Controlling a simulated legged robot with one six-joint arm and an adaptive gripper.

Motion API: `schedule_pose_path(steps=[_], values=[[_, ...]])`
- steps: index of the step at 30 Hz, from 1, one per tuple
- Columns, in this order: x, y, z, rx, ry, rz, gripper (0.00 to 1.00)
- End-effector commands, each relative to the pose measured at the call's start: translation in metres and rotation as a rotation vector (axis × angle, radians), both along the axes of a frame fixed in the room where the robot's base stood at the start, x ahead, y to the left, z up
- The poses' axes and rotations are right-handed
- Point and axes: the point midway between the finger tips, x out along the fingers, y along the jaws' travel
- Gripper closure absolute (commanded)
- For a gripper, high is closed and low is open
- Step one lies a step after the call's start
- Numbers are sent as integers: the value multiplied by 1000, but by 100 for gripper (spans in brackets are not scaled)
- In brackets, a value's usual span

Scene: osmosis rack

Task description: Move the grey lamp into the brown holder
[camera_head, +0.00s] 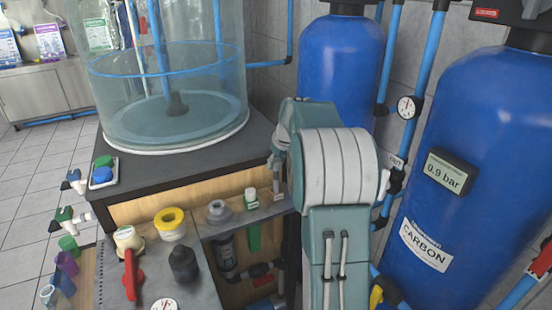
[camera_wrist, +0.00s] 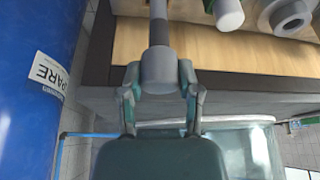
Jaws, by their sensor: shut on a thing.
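The grey lamp (camera_wrist: 158,68) looks like a short light-grey cylinder with a thinner, darker grey shaft. It is in the middle of the wrist view. My gripper (camera_wrist: 160,80) is shut on it, with one finger on each side of the wide end. In the head view my gripper (camera_head: 276,158) is at the right end of the small grey shelf (camera_head: 235,222), and the lamp (camera_head: 276,182) shows as a thin grey upright piece below it. I cannot tell whether the lamp still touches the shelf. I cannot pick out a brown holder in either view.
A grey ring-shaped piece (camera_head: 218,211) and a green-and-white piece (camera_head: 251,199) sit on the shelf, left of the lamp.

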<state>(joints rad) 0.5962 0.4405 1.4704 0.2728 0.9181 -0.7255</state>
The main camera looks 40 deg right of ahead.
Motion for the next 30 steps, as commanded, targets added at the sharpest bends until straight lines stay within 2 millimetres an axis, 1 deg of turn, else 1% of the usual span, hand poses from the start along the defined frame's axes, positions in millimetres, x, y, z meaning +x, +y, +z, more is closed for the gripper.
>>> schedule_pose_path(steps=[15,21,30], values=[[0,0,-40,1,0,0,83],[0,0,-53,0,-1,0,83],[0,0,-54,-1,-2,0,83]])
